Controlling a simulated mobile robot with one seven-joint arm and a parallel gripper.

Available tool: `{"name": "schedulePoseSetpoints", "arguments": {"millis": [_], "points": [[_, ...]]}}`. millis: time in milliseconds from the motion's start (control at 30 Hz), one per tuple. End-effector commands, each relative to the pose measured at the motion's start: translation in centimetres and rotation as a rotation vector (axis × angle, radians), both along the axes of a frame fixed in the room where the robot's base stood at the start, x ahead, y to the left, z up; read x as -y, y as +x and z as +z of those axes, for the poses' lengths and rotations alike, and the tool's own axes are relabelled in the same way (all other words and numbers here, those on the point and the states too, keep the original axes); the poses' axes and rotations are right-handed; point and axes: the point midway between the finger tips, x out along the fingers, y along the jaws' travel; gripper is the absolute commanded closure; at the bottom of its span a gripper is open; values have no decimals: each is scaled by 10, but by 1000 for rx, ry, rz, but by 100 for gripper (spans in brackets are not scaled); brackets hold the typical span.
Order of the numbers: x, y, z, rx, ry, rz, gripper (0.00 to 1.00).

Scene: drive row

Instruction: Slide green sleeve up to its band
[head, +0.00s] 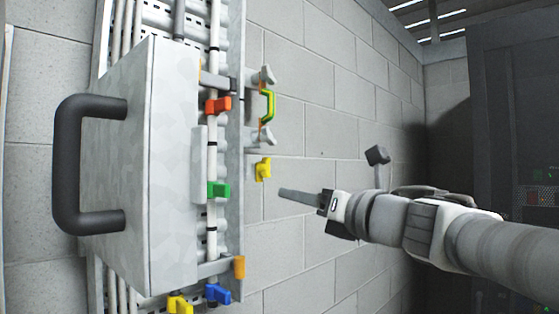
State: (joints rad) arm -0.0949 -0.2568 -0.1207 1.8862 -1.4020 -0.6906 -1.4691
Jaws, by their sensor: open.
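The green sleeve (218,189) with its side tab sits on a white upright rod (213,143), right of a large grey box. A dark band (211,229) rings the rod below the sleeve, and another dark band (214,48) shows near the top. I cannot tell which band belongs to the green sleeve. My gripper (285,192) reaches in from the right, at about the sleeve's height in the picture and apart from it. It is open, seen from the side, with nothing visible between its fingers.
An orange sleeve (218,105) is above on the rod, and a blue one (217,293) is below. A yellow knob (263,169) and a green-yellow handle (267,105) stick out right of the rail. The grey box (165,160) with a black handle (70,165) stands left.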

Motion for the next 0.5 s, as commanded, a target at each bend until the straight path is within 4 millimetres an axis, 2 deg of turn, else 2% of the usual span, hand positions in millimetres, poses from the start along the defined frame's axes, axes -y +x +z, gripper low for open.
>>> {"name": "schedulePoseSetpoints", "arguments": {"millis": [33,200,367,500], "points": [[-9,0,12,35,-70,44,50],[-27,-7,17,123,-235,148,50],[-37,-4,15,144,-274,177,50],[-53,10,15,142,-273,178,50]]}}
